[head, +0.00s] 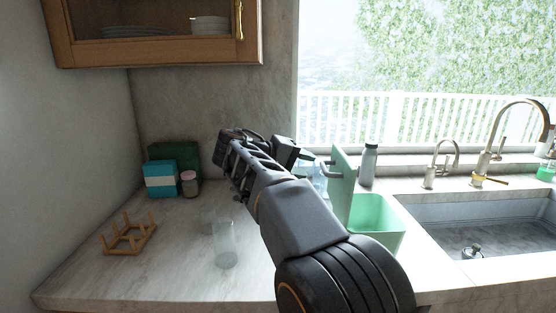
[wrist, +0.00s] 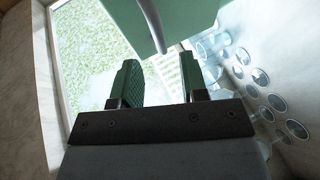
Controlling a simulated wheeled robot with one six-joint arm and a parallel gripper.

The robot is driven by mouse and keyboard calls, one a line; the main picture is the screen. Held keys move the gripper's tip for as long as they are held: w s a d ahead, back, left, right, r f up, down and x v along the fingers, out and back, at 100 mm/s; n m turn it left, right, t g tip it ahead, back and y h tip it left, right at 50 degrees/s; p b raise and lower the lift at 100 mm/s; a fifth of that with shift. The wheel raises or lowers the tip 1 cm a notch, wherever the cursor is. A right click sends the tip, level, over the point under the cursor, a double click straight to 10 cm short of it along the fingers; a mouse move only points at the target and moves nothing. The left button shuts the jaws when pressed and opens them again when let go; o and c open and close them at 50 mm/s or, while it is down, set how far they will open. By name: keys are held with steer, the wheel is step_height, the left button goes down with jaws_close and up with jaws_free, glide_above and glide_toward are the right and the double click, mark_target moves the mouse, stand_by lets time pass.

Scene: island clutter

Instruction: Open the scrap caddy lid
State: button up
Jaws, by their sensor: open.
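The scrap caddy (head: 376,222) is a mint-green bin on the counter, left of the sink. Its lid (head: 343,185) stands upright at the bin's left side, so the caddy's inside shows. A grey handle (head: 327,170) sticks out from the lid towards my arm. In the wrist view the green lid (wrist: 186,18) and its curved handle (wrist: 152,25) are just beyond my fingertips. In the head view my arm hides the fingers.
Clear glasses (wrist: 251,78) stand close by the lid. A grey bottle (head: 369,165) is behind the caddy and the sink (head: 480,225) is to its right. A wooden rack (head: 130,236), boxes (head: 160,180), a jar (head: 190,184) and a glass (head: 226,245) stand to the left.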

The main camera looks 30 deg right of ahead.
steer(key=v, duration=0.8)
steer(key=shift+a, duration=0.35)
